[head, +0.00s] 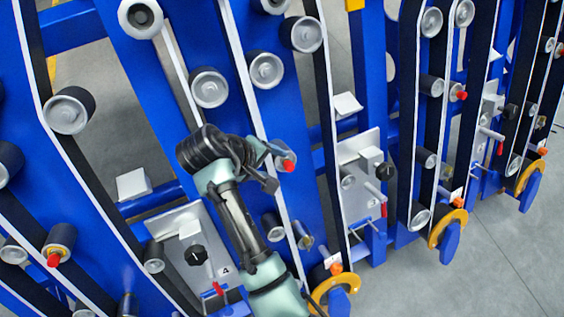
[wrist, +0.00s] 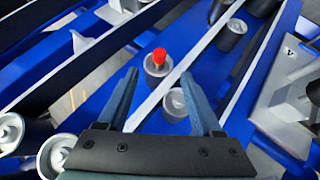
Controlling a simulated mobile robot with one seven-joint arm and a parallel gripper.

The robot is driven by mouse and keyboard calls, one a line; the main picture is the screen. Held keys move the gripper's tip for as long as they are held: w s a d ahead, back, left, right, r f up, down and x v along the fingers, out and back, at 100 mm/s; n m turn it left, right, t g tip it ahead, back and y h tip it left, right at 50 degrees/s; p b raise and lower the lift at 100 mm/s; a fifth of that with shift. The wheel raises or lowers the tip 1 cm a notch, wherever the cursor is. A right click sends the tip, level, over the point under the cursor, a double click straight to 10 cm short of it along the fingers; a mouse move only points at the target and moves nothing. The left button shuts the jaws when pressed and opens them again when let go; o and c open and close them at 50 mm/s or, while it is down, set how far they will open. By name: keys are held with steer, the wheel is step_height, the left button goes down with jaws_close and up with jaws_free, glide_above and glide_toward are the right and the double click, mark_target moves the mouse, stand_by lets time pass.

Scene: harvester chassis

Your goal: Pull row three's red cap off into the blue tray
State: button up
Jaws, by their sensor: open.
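A red cap (head: 288,165) sits on a roller end beside my gripper in the head view. A red cap also shows in the wrist view (wrist: 159,56), upright on a grey roller between and beyond the fingertips. My gripper (head: 273,166) is open and empty; both fingers show apart in the wrist view (wrist: 160,74). I cannot tell whether a finger touches the cap's roller. Other red caps are on a roller at lower left (head: 53,261) and on one at right (head: 462,96).
Blue sloping frames carry black belts and several grey rollers. A plate (head: 194,240) marked 4, with a black knob and red-tipped lever, stands left of my arm. Another plate (head: 357,165) is to the right. Orange knobs (head: 336,268) sit low. Grey floor (head: 490,250) is open at lower right.

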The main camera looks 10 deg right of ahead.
mark_target(288, 167)
steer(key=x, duration=1)
jaws_close()
